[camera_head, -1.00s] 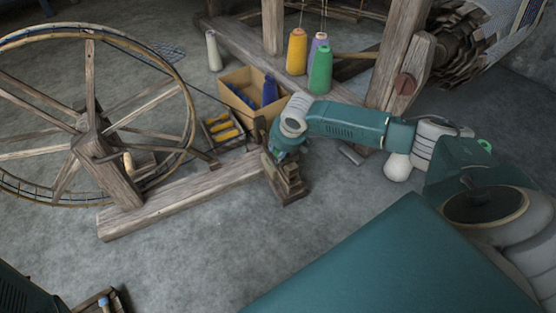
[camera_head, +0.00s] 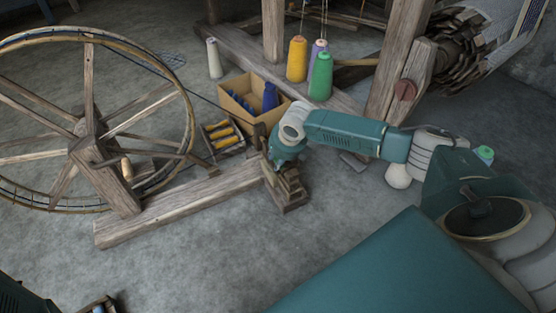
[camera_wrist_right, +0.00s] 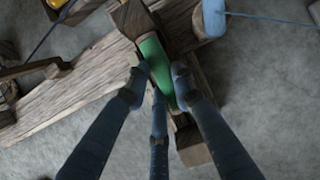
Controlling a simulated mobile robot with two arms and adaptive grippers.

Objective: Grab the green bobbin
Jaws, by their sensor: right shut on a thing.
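The green bobbin (camera_wrist_right: 154,58) lies along a wooden part of the spinning wheel's base in the right wrist view. The blue-grey fingers of my right gripper (camera_wrist_right: 158,88) are closed around its near end. Its far end reaches up to a dark wooden block. In the head view my right wrist (camera_head: 287,150) is bent down over the wooden stand (camera_head: 290,190) at the end of the base beam.
The spinning wheel (camera_head: 88,45) stands at left on a long beam (camera_head: 180,207). A cardboard box (camera_head: 240,112) with blue bobbins and a tray of yellow bobbins (camera_head: 222,132) sit close behind. Yellow (camera_head: 297,60) and green (camera_head: 320,77) thread cones stand on the loom beam.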

